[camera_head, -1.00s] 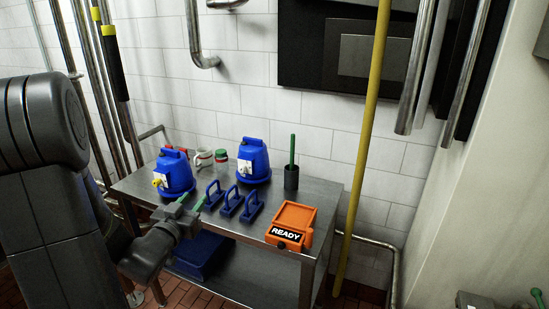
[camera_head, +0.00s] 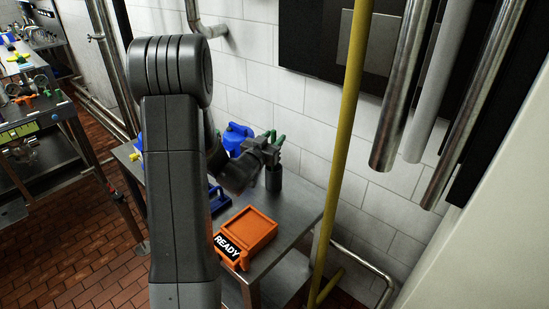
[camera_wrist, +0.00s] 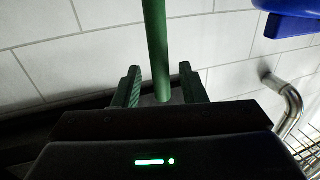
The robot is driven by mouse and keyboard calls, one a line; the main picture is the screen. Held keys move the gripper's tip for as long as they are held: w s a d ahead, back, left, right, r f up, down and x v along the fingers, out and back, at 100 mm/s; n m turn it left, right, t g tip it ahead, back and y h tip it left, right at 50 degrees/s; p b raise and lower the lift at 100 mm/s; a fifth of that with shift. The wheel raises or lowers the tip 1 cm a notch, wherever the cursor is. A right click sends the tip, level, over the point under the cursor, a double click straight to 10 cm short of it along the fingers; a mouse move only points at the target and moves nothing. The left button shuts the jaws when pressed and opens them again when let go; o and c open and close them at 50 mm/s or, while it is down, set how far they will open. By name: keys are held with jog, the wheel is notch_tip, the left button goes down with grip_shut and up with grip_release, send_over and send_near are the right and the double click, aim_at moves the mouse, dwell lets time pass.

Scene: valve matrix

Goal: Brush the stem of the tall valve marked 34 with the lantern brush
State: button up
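The green brush handle stands upright out of a dark cup (camera_head: 273,178) on the metal bench in the head view. My gripper (camera_head: 270,141) is at the handle, just above the cup. In the wrist view the green handle (camera_wrist: 157,45) passes between the two fingers of my gripper (camera_wrist: 162,88), with a gap on both sides. The fingers are open. The bristles are hidden. I cannot make out a tall valve marked 34 in either view.
An orange box marked READY (camera_head: 247,234) sits on the bench (camera_head: 285,240). A blue jug (camera_head: 237,137) and blue handle (camera_head: 219,200) are partly behind my arm. A yellow pole (camera_head: 342,130) stands right of the bench. Another bench (camera_head: 45,118) with fittings is far left.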

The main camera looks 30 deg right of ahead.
jog(key=shift+w+d, duration=0.3)
jog(key=shift+d, duration=0.05)
grip_shut()
jog(key=shift+r, duration=0.1)
